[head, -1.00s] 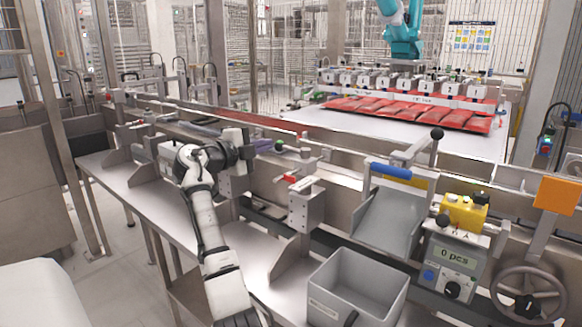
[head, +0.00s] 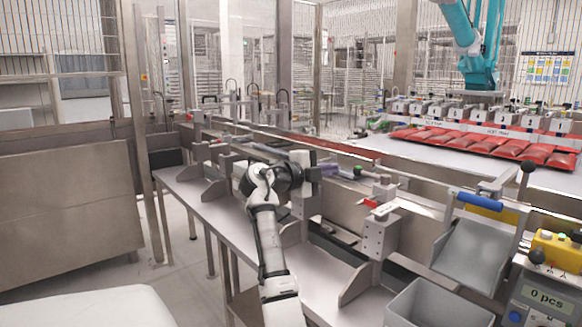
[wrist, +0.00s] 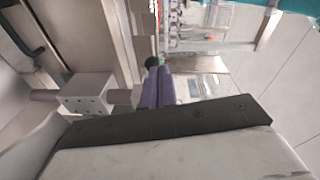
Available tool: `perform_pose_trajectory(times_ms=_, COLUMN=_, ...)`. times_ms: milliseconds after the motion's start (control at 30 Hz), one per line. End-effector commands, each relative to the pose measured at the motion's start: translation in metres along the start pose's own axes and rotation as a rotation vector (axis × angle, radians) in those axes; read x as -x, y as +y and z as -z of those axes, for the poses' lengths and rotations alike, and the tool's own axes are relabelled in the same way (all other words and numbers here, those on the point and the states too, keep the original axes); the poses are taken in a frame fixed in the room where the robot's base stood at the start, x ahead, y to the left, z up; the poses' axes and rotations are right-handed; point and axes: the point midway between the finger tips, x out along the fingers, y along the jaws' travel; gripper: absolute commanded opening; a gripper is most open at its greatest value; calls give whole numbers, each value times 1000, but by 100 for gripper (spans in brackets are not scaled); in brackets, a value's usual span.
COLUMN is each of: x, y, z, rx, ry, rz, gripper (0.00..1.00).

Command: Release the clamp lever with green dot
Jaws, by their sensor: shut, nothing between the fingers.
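My gripper (head: 332,170) is shut and empty, with its purple fingers pointing right along the machine rail in the head view. The fingers also show together in the wrist view (wrist: 156,88). Just past the fingertips there is a dark lever knob (wrist: 152,62) with a green spot (wrist: 162,61) beside it. In the head view the small green-marked lever end (head: 358,171) lies right of the fingertips. I cannot tell whether the fingers touch it. The rest of this lever is hidden or too small to make out.
A clamp block (head: 379,238) with a red lever (head: 373,204) stands to the right of my gripper. A grey bin (head: 437,305), a chute with a blue handle (head: 479,202) and a yellow control box (head: 556,250) are farther right. The metal bench (head: 235,232) is mostly clear.

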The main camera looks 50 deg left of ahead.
Motion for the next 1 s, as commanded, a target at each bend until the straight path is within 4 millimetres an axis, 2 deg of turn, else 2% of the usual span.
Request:
perform_pose_trajectory(times_ms=200, x=21, y=-11, z=-32, rx=1, ry=-2, rz=2, gripper=0)
perform_pose_trajectory(times_ms=500, x=38, y=-17, z=-61, rx=1, ry=-3, rz=2, gripper=0)
perform_pose_trajectory(times_ms=700, x=43, y=-18, z=-70, rx=0, ry=-2, rz=2, gripper=0)
perform_pose_trajectory(times_ms=1000, x=44, y=-18, z=-72, rx=-2, ry=-2, rz=3, gripper=0)
